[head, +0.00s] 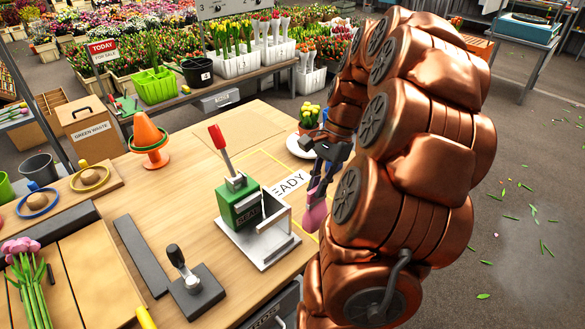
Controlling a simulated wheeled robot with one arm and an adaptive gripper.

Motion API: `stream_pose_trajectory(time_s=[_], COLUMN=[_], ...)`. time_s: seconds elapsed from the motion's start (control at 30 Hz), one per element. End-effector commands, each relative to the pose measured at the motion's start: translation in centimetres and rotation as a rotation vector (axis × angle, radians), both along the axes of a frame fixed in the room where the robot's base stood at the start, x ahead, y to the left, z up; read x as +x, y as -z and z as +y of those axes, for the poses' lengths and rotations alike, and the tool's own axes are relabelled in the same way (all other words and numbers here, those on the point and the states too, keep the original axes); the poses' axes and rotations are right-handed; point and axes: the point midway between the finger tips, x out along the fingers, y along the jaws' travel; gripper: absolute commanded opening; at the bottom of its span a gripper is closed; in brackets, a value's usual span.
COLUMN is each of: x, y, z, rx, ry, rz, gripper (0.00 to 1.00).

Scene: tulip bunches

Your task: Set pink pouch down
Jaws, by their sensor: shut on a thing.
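The pink pouch (314,216) hangs from the tips of my gripper (321,183), partly hidden behind my copper arm. My gripper points downward and is shut on the pouch. It shows at the table's right side, over or beside the yellow-outlined area marked "READY" (291,186). I cannot tell whether the pouch touches the table.
A green sealing device (238,205) with a red lever and a metal frame stands just left of the pouch. A small potted plant (309,117) on a white plate (300,147) is behind. A black lever block (193,291) stands at the front.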

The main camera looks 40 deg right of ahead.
Motion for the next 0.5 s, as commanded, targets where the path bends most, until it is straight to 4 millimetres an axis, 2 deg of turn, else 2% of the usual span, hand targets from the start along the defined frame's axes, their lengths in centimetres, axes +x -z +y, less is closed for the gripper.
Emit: stream_pose_trajectory(time_s=[0.5], x=[6.0], y=[0.5], z=[-4.1], rx=[0.000], ry=[0.003], rz=[0.000], gripper=[0.00])
